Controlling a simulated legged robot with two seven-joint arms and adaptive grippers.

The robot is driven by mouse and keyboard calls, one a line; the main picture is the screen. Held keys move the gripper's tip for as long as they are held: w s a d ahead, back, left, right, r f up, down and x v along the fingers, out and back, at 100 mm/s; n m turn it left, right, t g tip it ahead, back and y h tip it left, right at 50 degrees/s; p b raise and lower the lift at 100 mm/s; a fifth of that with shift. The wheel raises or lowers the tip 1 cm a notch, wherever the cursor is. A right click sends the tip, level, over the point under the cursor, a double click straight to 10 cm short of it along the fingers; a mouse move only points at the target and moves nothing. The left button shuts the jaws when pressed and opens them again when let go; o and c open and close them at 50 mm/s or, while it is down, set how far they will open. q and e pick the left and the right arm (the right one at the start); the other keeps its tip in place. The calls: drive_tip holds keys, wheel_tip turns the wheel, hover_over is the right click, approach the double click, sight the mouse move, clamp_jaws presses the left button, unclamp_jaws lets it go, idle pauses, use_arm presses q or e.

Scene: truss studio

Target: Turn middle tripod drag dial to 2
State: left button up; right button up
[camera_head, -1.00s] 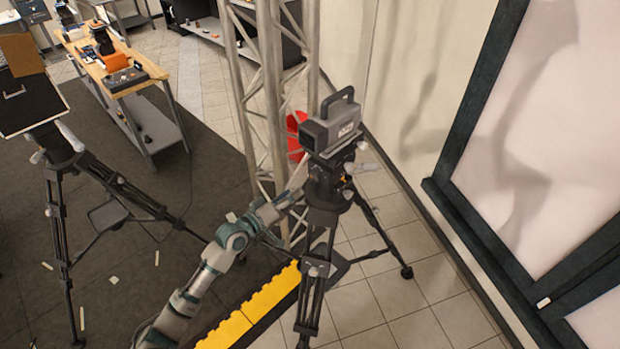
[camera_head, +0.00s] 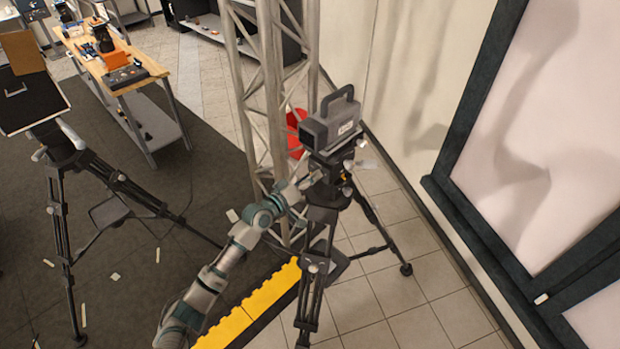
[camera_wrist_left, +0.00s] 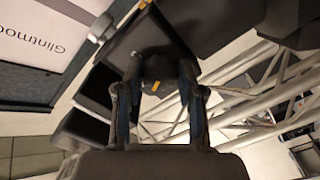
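The tripod (camera_head: 318,270) beside the truss carries a grey box camera (camera_head: 331,127) on its dark head (camera_head: 328,188). My left gripper (camera_head: 306,184) is at the left side of this head, small and partly lost against it. In the left wrist view, my left gripper's two fingers (camera_wrist_left: 161,80) stand apart on either side of a dark part of the head (camera_wrist_left: 160,72) with a small yellow-orange mark (camera_wrist_left: 152,87). Contact with that part cannot be made out. The dial's numbers are not readable. My right gripper is out of view.
The metal truss (camera_head: 273,90) rises close behind my left arm. A second tripod (camera_head: 62,215) stands at the left. A yellow-edged ramp (camera_head: 240,322) lies beneath my arm. A wooden-topped workbench (camera_head: 108,70) is at the back left. Tiled floor is free at the right.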

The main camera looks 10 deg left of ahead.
use_arm(q)
drive_tip(key=shift+a+f, duration=0.1)
drive_tip(key=shift+f, duration=0.05)
drive_tip(key=shift+c, duration=0.8)
drive_tip(key=shift+d, duration=0.2)
